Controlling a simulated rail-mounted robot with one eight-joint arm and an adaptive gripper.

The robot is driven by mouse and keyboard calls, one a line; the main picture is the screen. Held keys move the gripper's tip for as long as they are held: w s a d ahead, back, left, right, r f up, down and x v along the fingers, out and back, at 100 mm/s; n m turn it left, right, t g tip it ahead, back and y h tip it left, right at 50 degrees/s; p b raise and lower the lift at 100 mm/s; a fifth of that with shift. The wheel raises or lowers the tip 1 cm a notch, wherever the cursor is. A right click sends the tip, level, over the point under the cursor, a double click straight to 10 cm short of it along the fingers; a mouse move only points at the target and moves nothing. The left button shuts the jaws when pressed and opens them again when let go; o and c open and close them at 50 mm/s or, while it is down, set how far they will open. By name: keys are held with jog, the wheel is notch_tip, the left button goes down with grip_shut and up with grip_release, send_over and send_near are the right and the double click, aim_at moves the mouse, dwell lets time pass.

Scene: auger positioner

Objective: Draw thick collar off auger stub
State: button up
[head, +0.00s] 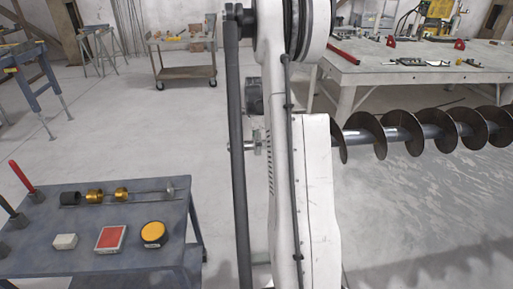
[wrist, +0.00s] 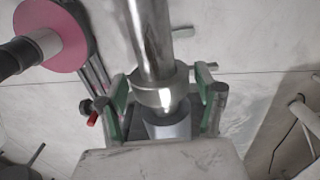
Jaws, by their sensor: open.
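In the wrist view, a bare metal auger stub (wrist: 148,40) runs down from the top. A thick, shiny metal collar (wrist: 155,93) sits around it near its lower end. A grey cylindrical part (wrist: 168,128) shows just below the collar. My gripper (wrist: 165,103) is open, with one green-faced finger on each side of the collar. Gaps show between the fingers and the collar. In the head view, the flighted auger (head: 425,132) extends to the right behind my white arm. My arm hides most of the stub end and the gripper there.
A pink disc (wrist: 52,35) with a grey shaft is at the upper left of the wrist view. In the head view, a dark table (head: 120,265) at lower left holds gold rings (head: 121,194), a red box (head: 110,238) and a yellow tin (head: 153,233). Open floor lies behind it.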

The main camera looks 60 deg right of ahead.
jog(key=c, duration=1)
jog(key=shift+w+r, duration=0.1)
jog(key=shift+w+a+b, duration=0.65)
jog(key=shift+w+a, duration=1.85)
jog(key=shift+w, duration=0.3)
jog(key=shift+w+a+b, duration=0.6)
jog(key=shift+w+a, duration=1.85)
jog(key=shift+w, duration=0.3)
